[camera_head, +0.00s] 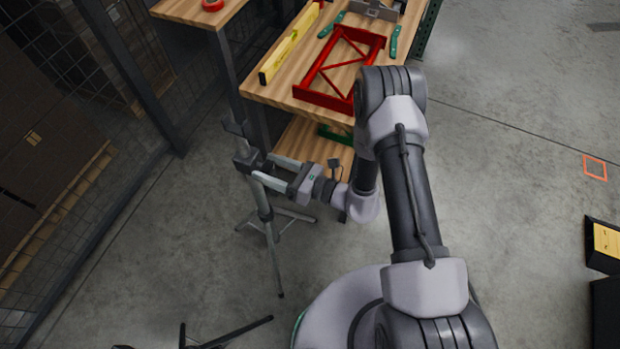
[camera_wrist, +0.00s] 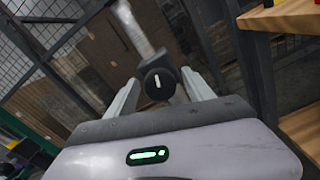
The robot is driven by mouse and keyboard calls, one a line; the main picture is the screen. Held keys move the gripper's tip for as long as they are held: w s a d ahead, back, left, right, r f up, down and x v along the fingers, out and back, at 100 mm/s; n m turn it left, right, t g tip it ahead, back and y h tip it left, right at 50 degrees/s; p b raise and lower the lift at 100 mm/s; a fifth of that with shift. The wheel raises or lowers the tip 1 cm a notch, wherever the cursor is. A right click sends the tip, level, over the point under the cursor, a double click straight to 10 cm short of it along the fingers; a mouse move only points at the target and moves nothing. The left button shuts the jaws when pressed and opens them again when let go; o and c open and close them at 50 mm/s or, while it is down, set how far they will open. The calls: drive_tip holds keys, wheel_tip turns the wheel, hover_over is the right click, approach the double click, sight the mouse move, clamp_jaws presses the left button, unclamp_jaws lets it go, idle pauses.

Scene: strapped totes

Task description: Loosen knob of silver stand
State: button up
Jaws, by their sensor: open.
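The silver stand (camera_head: 266,210) is upright on splayed legs left of my arm in the head view. Its pole also shows in the wrist view (camera_wrist: 134,29), tilted in the picture. A round black knob (camera_wrist: 157,85) with a white line faces the wrist camera, at a dark collar on the pole. My gripper (camera_head: 260,166) points left at this collar, level with it. In the wrist view its two pale fingers are apart, one on each side of the knob. I cannot tell whether they touch it. The knob is hidden between the fingers in the head view.
A wooden workbench (camera_head: 284,84) stands behind, with a red frame (camera_head: 331,101), a yellow level (camera_head: 291,45) and green-handled tools. A mesh fence (camera_head: 75,115) runs along the left. Black legs of another stand (camera_head: 236,333) show at the bottom. The right floor is mostly clear.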

drive_tip(key=p+v, duration=0.3)
drive_tip(key=v, duration=1.4)
